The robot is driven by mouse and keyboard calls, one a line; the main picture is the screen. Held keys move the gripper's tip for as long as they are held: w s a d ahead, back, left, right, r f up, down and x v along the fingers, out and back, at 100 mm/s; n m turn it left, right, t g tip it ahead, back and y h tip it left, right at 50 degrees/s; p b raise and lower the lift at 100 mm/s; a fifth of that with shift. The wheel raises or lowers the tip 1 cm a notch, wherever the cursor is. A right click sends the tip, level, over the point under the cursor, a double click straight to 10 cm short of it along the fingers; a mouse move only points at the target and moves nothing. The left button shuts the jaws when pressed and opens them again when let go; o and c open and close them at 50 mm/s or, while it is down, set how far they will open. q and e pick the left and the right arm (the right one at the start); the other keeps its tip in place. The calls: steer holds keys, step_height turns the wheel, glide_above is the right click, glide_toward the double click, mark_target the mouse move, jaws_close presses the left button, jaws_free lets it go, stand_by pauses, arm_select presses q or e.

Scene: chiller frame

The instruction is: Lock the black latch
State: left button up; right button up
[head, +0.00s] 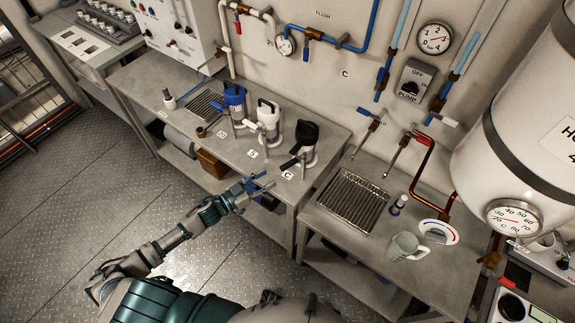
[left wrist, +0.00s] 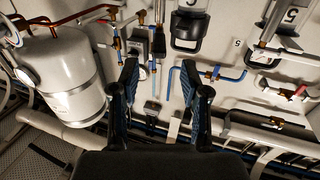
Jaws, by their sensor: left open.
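The black-topped unit (head: 306,133) stands on the metal bench, the rightmost of three similar units. Its black latch handle (head: 290,163) sticks out low on its front left, near the C label. My left gripper (head: 262,182) is open and empty in front of the bench edge, below and to the left of the black handle and apart from it. In the left wrist view my two dark fingers (left wrist: 166,80) are spread with nothing between them. A black part (left wrist: 190,28) shows beyond them at the top; I cannot tell whether it is the latch. My right gripper is not in view.
A white unit (head: 267,117) and a blue unit (head: 234,96) stand left of the black one. A second bench holds a drain grate (head: 352,200) and a mug (head: 404,246). A big white tank (head: 525,110) is at right. The floor at left is clear.

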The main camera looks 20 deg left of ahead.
mark_target(288, 166)
arm_select(q)
steer(key=x, duration=1)
steer(key=shift+s+d+p, duration=0.1)
steer(key=shift+s+p, duration=0.05)
steer(key=shift+p, duration=0.15)
steer(key=shift+a, duration=0.25)
jaws_close()
